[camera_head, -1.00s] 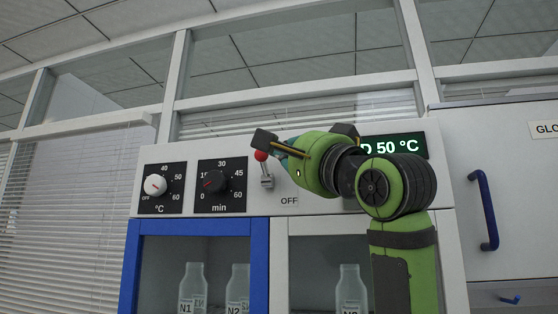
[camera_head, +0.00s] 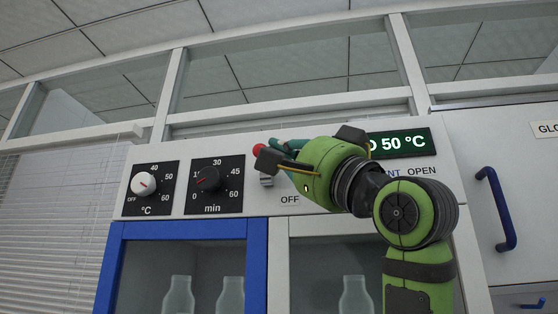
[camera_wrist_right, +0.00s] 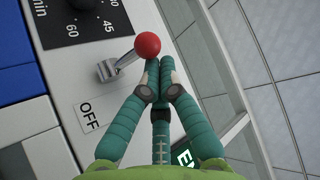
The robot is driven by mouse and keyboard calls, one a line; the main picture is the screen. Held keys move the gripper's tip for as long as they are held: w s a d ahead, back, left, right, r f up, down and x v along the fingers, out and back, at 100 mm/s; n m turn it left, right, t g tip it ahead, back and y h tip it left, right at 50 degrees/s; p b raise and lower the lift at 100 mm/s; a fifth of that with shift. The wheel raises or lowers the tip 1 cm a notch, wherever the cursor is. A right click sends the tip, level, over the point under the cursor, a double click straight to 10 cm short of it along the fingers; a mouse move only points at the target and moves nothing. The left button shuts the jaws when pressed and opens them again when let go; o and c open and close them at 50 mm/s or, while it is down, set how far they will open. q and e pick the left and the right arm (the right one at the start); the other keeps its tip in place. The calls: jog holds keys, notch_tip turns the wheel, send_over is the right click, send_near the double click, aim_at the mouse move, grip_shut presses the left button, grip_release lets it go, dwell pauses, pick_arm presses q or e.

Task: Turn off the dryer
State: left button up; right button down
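The dryer's white control panel (camera_head: 255,205) fills the middle of the head view. A metal toggle lever with a red ball knob (camera_head: 259,149) stands up from it, above an OFF label (camera_head: 289,200). In the right wrist view the red knob (camera_wrist_right: 147,44) is just beyond my fingertips, touching or nearly so; the lever base (camera_wrist_right: 107,68) is to their left. My right gripper (camera_head: 277,148) has its teal fingers together, right of the knob; the right wrist view shows the fingertips (camera_wrist_right: 155,77) meeting with nothing between them. A green display (camera_head: 404,143) reads 50 °C, partly hidden. My left gripper is not in view.
A °C dial (camera_head: 145,184) and a min dial (camera_head: 208,179) sit left of the lever. Below are a blue-framed door (camera_head: 185,230) and a white-framed compartment with bottles (camera_head: 355,296). A cabinet with a blue handle (camera_head: 495,210) stands at right.

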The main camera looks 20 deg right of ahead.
jog(key=shift+s+f+n+g+y+b, duration=0.1)
jog(key=shift+f+n+g+y+b, duration=0.35)
jog(key=shift+f+n+y+b, duration=0.7)
jog(key=shift+s+f+n+g+y+b, duration=0.1)
jog(key=shift+f+n+g+y+b, duration=0.45)
jog(key=shift+n+y, duration=1.15)
jog(key=shift+f+n+g+y+b, duration=0.4)
jog(key=shift+f+n+y+b, duration=0.6)
jog(key=shift+n, duration=0.65)
jog(key=shift+r, duration=0.1)
